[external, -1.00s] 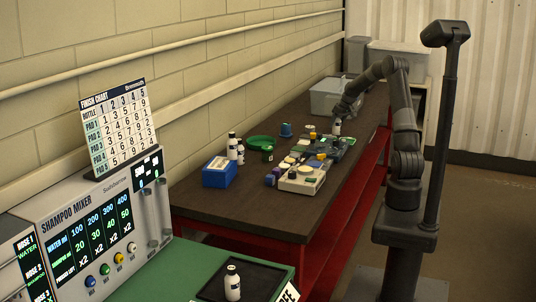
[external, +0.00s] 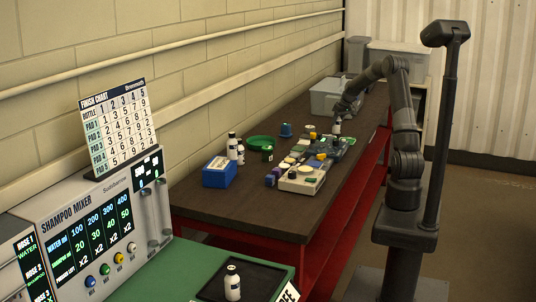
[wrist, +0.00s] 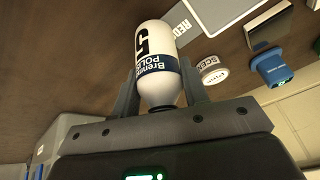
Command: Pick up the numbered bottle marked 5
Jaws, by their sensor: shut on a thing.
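The bottle marked 5 (wrist: 153,55) is white with a dark navy band and a large 5 on its label. In the wrist view it lies between the two fingers of my gripper (wrist: 158,98), which are shut on it near its shoulder and neck. In the external view my gripper (external: 339,117) points down at the far part of the dark bench, with the small white bottle (external: 337,128) under it. Its label is too small to read there. I cannot tell whether the bottle's base touches the bench.
Polishing tools and pads (external: 301,178) crowd the bench (external: 235,206) in front of the gripper. A grey bin (external: 325,98) stands behind it. A white tin (wrist: 212,70) and a blue device (wrist: 272,66) are close by. Other bottles stand by a blue box (external: 219,174).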

